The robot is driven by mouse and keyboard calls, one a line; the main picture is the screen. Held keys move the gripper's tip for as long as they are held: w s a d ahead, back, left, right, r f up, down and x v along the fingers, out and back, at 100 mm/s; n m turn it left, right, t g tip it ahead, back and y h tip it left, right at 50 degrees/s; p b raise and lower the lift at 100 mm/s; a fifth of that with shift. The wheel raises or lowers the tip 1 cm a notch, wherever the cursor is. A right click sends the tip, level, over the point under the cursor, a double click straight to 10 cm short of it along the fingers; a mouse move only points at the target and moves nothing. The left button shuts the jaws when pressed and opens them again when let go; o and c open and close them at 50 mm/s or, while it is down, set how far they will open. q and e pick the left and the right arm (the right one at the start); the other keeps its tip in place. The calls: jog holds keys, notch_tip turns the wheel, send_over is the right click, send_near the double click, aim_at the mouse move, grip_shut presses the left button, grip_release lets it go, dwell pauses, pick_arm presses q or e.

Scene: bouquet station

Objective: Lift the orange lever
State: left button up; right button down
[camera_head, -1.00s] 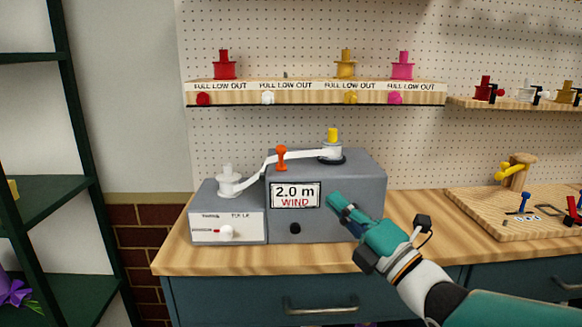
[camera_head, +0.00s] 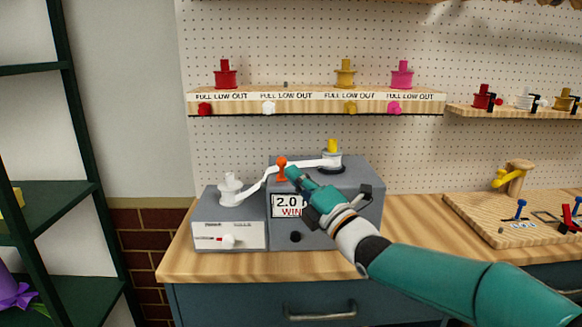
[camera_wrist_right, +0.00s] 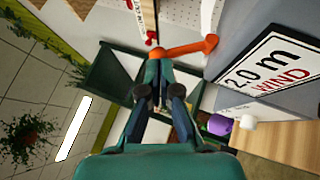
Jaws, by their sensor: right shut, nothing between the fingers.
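The orange lever (camera_head: 281,169) stands upright on the grey winding machine (camera_head: 340,188), at the white ribbon strip (camera_head: 303,164) that runs from the small white spool (camera_head: 230,189) to the spool under the yellow knob (camera_head: 333,155). My right gripper (camera_head: 292,174) is shut and empty, its tip just right of the lever in the head view. In the right wrist view the lever (camera_wrist_right: 190,48) lies just beyond the fingertips (camera_wrist_right: 158,52). I cannot tell whether they touch. The gripper and arm cover part of the "2.0 m WIND" display (camera_head: 286,205). My left gripper is not in view.
A shelf (camera_head: 315,102) with coloured spools hangs above the machine. A wooden board (camera_head: 480,222) with tools and a yellow-handled item lies at the right. Dark green shelving (camera_head: 60,188) stands at the left. Some bench top (camera_head: 185,265) in front of the machine is clear.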

jog(key=shift+w+a+r, duration=0.2)
jog(key=shift+w+a, duration=0.1)
jog(key=shift+w, duration=0.15)
